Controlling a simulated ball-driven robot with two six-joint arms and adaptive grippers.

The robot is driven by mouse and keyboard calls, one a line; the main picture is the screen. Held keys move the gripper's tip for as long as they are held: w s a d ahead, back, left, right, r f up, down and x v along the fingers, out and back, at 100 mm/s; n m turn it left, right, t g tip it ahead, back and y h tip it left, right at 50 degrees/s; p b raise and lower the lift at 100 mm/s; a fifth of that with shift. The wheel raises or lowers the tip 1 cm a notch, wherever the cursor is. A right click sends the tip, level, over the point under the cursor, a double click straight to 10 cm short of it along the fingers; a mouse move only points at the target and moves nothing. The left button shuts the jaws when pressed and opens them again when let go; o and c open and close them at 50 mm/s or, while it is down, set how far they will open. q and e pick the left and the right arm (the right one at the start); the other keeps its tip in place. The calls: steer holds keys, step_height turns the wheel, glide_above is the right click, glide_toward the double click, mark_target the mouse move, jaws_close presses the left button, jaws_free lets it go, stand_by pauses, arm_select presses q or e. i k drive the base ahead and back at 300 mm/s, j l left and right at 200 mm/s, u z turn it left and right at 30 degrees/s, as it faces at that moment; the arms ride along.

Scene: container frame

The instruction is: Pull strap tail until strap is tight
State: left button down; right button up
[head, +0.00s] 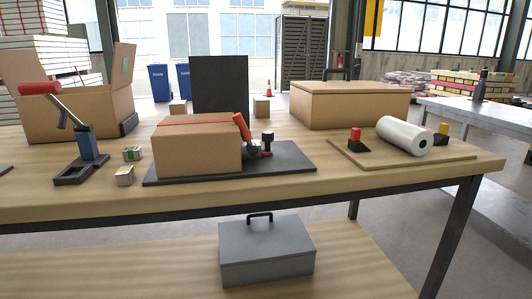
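A cardboard box (198,152) sits on a dark base plate (290,161) in the middle of the table. A thin red strap (198,122) runs across the top of the box. At the box's right end is a red piece (241,127), tilted, beside a small dark metal device (267,142). I cannot tell whether the red piece is the strap tail or a handle. How tight the strap is cannot be made out. Neither of my grippers shows in the head view.
A closed carton (348,107) and a white roll (402,136) on a board (440,154) are right. A dark upright panel (220,85) stands behind the box.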

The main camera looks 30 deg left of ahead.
mark_target(267, 136)
steer(key=u, duration=1.35)
